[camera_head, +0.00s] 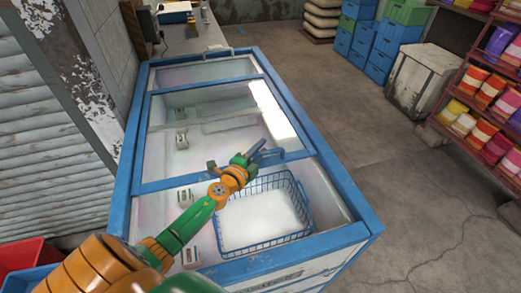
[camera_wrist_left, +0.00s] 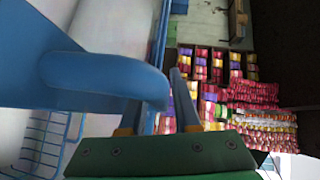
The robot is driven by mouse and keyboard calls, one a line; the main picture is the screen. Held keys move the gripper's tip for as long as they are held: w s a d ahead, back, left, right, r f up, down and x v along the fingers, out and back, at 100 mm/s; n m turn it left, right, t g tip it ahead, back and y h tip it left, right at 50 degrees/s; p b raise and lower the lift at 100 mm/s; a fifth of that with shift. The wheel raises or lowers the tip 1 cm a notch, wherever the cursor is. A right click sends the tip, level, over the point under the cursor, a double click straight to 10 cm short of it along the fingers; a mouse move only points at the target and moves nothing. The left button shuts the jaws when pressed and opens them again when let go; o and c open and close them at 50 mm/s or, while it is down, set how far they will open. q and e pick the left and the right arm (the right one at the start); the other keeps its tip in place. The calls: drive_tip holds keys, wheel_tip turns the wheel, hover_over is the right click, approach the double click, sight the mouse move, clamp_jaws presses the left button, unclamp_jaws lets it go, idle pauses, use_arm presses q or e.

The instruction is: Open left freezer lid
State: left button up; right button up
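The freezer (camera_head: 345,190) is a long chest with a blue rim. A blue-framed glass lid (camera_head: 185,112) covers its middle, and its near edge crosses the chest. A blue handle (camera_head: 285,155) sticks up at the right of that edge; it fills the upper left of the left wrist view (camera_wrist_left: 105,78). My left gripper (camera_head: 258,151) is at this handle, just to its left. In the left wrist view, my left gripper (camera_wrist_left: 158,108) has its fingers spread. The handle partly hides one finger, so contact cannot be told. My right gripper is not in view.
A blue wire basket (camera_head: 305,215) sits inside the freezer's near end, under my left arm. A grey counter (camera_head: 205,40) stands beyond the far end. Shelves with colourful packs (camera_head: 480,95) and a white box (camera_head: 420,75) stand right. Floor between is clear.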

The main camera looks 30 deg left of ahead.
use_arm(q)
drive_tip(key=shift+w, duration=0.1)
clamp_jaws()
idle(1.4)
